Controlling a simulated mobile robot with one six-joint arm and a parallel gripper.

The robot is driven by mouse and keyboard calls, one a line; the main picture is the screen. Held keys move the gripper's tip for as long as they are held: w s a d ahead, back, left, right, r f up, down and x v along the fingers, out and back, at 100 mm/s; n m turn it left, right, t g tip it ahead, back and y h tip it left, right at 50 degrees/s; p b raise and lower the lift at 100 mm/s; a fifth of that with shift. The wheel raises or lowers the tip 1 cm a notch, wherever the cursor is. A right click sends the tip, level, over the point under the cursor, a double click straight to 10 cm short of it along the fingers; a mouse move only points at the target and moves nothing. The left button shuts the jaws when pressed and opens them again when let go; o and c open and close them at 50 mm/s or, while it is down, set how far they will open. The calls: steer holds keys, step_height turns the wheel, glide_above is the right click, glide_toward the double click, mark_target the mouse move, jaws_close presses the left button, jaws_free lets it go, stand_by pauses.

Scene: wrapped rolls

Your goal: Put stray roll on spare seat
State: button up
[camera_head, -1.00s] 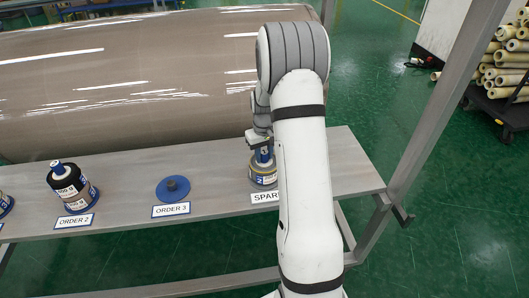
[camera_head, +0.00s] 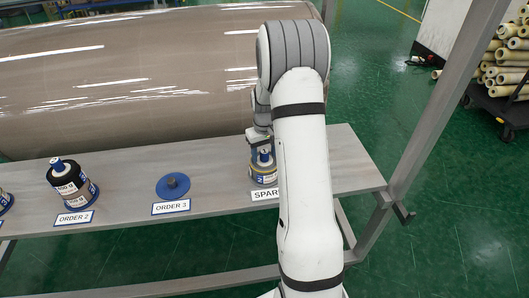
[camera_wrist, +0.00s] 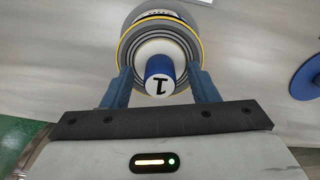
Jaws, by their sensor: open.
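The roll at the SPARE label (camera_head: 265,195) stands on the shelf, partly hidden by my arm. The roll (camera_head: 263,175) is grey with a yellow band and a blue-topped post. In the wrist view the same roll (camera_wrist: 137,40) shows grey rings, a yellow rim and a white and blue post end marked 1 (camera_wrist: 160,80). My gripper (camera_wrist: 160,72) is open, with one blue finger on each side of the post and visible gaps between. The spare seat under the roll is hidden, so I cannot tell exactly how it sits there.
The ORDER 3 seat (camera_head: 173,186) is a bare blue disc with a short peg. A black roll (camera_head: 73,185) stands tilted-looking behind the ORDER 2 label (camera_head: 74,218). A large brown wrapped roll (camera_head: 130,80) lies behind the shelf. A metal frame post (camera_head: 440,90) rises at right.

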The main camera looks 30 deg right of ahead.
step_height(320, 180, up, 8)
steer(key=shift+f+b, duration=0.1)
steer(key=shift+b, duration=0.3)
stand_by(0.7)
steer(key=s+a+r+t, duration=0.2)
steer(key=s+a+r, duration=0.8)
steer(key=s, duration=0.2)
steer(key=s+a, duration=0.3)
steer(key=s, duration=0.4)
steer(key=s+a+r, duration=0.1)
steer(key=s+a, duration=0.2)
steer(key=s, duration=0.4)
steer(key=shift+s+t, duration=0.3)
steer(key=shift+t, duration=0.1)
